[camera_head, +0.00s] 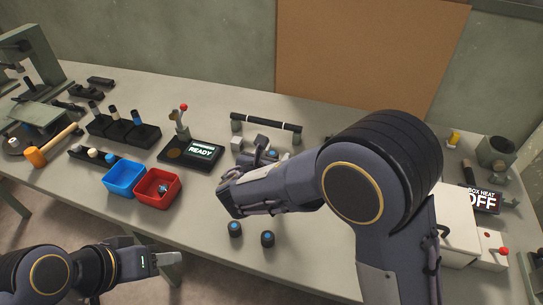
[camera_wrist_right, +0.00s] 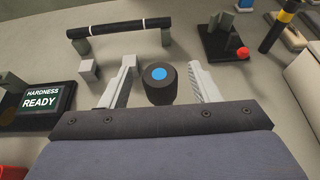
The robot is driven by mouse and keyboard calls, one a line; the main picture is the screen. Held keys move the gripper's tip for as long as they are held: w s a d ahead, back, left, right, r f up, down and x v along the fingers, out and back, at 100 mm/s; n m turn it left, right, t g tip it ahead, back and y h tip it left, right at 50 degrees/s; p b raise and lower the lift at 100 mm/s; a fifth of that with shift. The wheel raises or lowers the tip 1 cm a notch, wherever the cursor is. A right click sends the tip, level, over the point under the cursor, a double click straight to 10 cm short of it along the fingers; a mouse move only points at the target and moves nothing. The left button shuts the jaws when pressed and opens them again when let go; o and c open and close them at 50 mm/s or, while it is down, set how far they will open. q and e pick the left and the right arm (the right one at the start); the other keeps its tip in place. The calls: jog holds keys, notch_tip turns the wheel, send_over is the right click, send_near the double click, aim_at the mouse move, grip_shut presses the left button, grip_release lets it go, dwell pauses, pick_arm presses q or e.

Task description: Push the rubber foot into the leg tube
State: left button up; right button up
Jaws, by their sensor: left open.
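The leg tube (camera_head: 265,122) is a black bar with pale bands, lying level on two low grey supports; it also shows in the right wrist view (camera_wrist_right: 118,28). A black rubber foot with a blue centre (camera_wrist_right: 157,82) stands on the bench, apart from the tube. My right gripper (camera_wrist_right: 162,68) is open, its fingers on either side of that foot with gaps. In the head view my right arm partly hides this spot. Two more blue-centred feet (camera_head: 235,228) (camera_head: 268,238) stand nearer the front edge. My left gripper (camera_head: 168,258) is open and empty, low at the front left.
A grey block (camera_wrist_right: 88,70) stands left of the foot. A tester display (camera_head: 200,151) reads READY. A heat box display (camera_head: 481,199) reads OFF at right.

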jog(key=v, duration=0.7)
jog(key=shift+s+b, duration=0.35)
jog(key=shift+b, duration=0.1)
jog(key=shift+r, duration=0.1)
jog(key=s+d+f+m+g+y, duration=0.1)
jog(key=s+d+m+g, duration=0.35)
jog(key=d+m, duration=0.5)
jog(key=s+d+f+m+g, duration=0.1)
jog(key=s+d+m+g, duration=0.5)
jog(key=d, duration=0.7)
jog(key=s+r+m+t+y, duration=0.1)
jog(key=s+m+t+y, duration=0.2)
jog(key=s+m+y, duration=0.4)
jog(key=s+m, duration=0.5)
jog(key=m, duration=0.6)
jog(key=shift+d+r, duration=0.2)
jog(key=shift+r, duration=0.1)
